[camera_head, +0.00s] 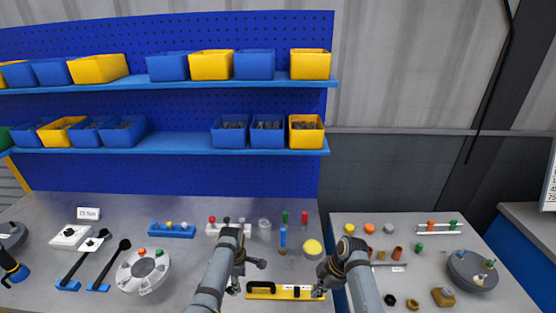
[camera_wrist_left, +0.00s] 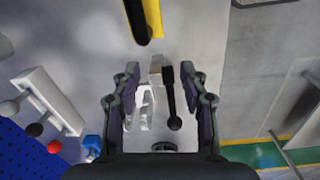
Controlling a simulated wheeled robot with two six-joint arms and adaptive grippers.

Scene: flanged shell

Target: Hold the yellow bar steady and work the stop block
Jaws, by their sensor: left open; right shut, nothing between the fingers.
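The yellow bar (camera_head: 283,295) lies at the front of the grey bench, with a black handle at its left end. Its end and black handle also show at the top of the left wrist view (camera_wrist_left: 152,15). My left gripper (camera_head: 238,277) is left of the bar. In the left wrist view it (camera_wrist_left: 160,75) is open around a pale block (camera_wrist_left: 145,105) and a black lever with a ball knob (camera_wrist_left: 174,121). I cannot tell whether this is the stop block or whether the fingers touch it. My right gripper (camera_head: 320,288) is shut and empty at the bar's right end; contact is unclear.
A round white fixture (camera_head: 131,279) and black levers (camera_head: 107,265) stand to the left. A blue rack (camera_head: 171,231), a yellow disc (camera_head: 313,247) and upright pegs stand behind my grippers. The right bench holds small parts and a grey round holder (camera_head: 465,273).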

